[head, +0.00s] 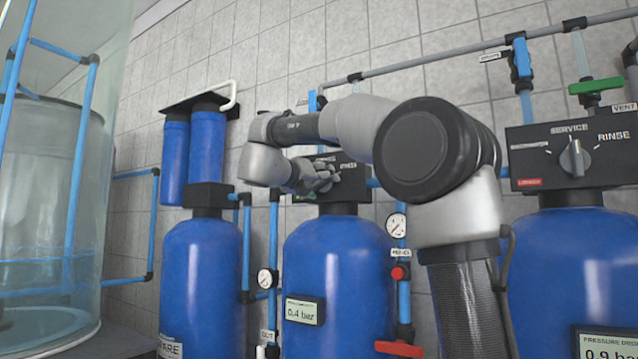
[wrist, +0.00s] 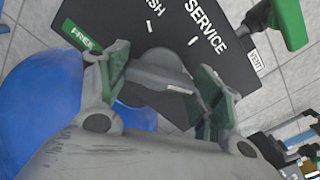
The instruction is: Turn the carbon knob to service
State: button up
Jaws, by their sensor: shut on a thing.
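The carbon knob (wrist: 158,72) is a grey winged knob on a dark control panel (wrist: 185,48). The panel shows the word SERVICE, the end of another word "SH", white tick marks and a green label. In the head view this panel (head: 352,172) tops the middle blue tank. My gripper (wrist: 157,80) has its green-padded fingers on both sides of the knob, shut on it. In the head view my gripper (head: 318,178) reaches the panel and hides the knob.
A similar panel (head: 565,165) with a grey knob tops the right blue tank (head: 550,255). A green-handled valve (head: 594,87) hangs above it. Gauges and pipes run beside the middle tank (head: 335,260). A clear tank (head: 50,190) stands at left.

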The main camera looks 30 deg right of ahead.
jog(key=shift+n, duration=0.3)
jog(key=n, duration=1.1)
dwell(0.5)
jog(key=o, duration=1)
jog(key=shift+o, duration=0.2)
jog(key=shift+a, duration=0.15)
jog(key=v, duration=1.1)
jog(key=shift+s+a, duration=0.25)
jog(key=shift+a, duration=0.05)
